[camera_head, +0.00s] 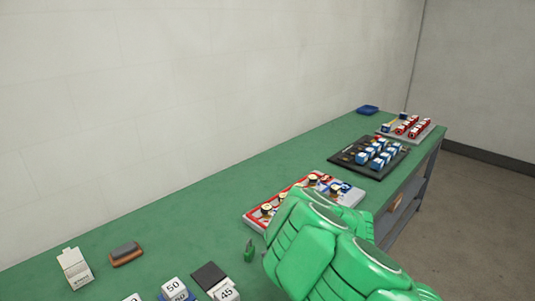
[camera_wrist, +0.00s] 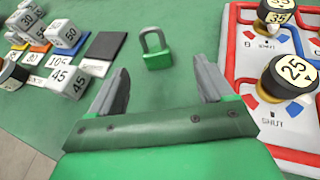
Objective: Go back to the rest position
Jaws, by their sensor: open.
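My gripper (camera_wrist: 160,92) is open and empty in the wrist view, its two grey fingers spread apart. A green padlock (camera_wrist: 155,48) with a grey shackle stands on the green bench top beyond the fingertips, between their lines and apart from them. In the head view the padlock (camera_head: 249,251) is on the bench left of my green arm. My arm reaches over the bench from the lower right and hides part of the red and white valve board (camera_head: 255,217). My fingers are hidden in the head view.
Numbered white blocks and a black tile (camera_head: 209,275) lie at the bench's near edge. A white box (camera_head: 75,267) and a brush (camera_head: 126,254) are left. A dark tray (camera_head: 346,155), another board (camera_head: 430,132) and a blue dish (camera_head: 367,110) stand farther back. Bare bench lies along the wall.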

